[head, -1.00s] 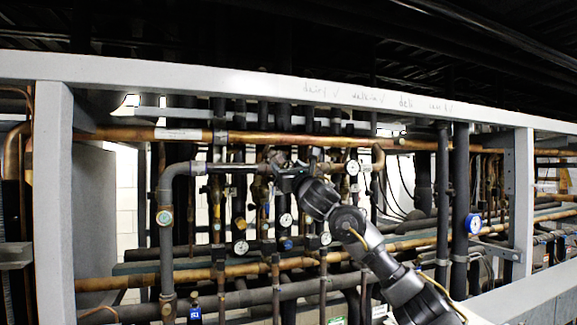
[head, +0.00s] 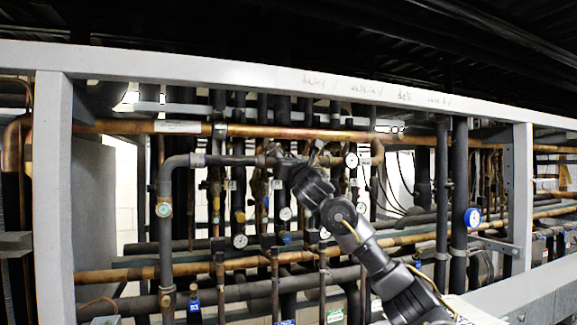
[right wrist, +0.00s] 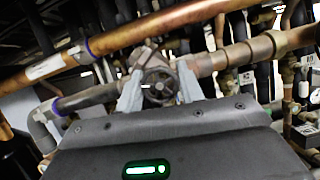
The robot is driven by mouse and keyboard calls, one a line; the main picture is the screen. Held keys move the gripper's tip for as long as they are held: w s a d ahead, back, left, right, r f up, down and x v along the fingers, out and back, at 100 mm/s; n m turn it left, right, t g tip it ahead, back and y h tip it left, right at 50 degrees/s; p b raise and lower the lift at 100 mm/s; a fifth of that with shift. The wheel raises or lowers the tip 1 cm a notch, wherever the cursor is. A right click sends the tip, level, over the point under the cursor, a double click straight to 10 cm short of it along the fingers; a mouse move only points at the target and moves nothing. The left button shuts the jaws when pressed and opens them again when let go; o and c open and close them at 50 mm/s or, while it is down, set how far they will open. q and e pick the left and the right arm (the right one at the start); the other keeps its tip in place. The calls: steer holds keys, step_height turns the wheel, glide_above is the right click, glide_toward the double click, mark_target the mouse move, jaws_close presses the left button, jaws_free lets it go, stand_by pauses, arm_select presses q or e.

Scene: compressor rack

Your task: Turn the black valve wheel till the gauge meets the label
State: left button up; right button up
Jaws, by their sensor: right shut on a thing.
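The black valve wheel (right wrist: 158,86) shows in the right wrist view, on a valve in the dull pipe run. My right gripper (right wrist: 160,90) is shut on it, with one pale finger on each side of the rim. In the head view my right gripper (head: 288,166) is at the pipe below the long copper pipe, and it hides the wheel. A round white gauge (head: 351,160) is just right of the gripper. Several other gauges hang lower, one of them at the lower left (head: 240,241). I cannot tell which gauge and label belong to the wheel. My left gripper is not in view.
A long copper pipe (head: 270,132) with a white label (head: 178,127) runs above the gripper. Grey frame posts (head: 53,200) and a top beam (head: 200,73) enclose the rack. Dense pipes surround the wheel. A blue-rimmed gauge (head: 473,220) is at the right.

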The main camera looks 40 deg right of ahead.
steer(key=shift+m+g+h+b, duration=0.35)
steer(key=shift+m+h+b, duration=0.25)
steer(key=shift+m, duration=0.65)
steer(key=shift+m+g+h+b, duration=0.35)
steer(key=shift+m+h+b, duration=0.2)
steer(key=shift+m, duration=0.7)
steer(key=shift+h, duration=0.25)
steer(key=o, duration=1)
steer(key=b+v, duration=0.5)
steer(key=v, duration=0.5)
steer(key=shift+s+a+b, duration=0.2)
steer(key=shift+s+b, duration=0.1)
steer(key=shift+b, duration=0.05)
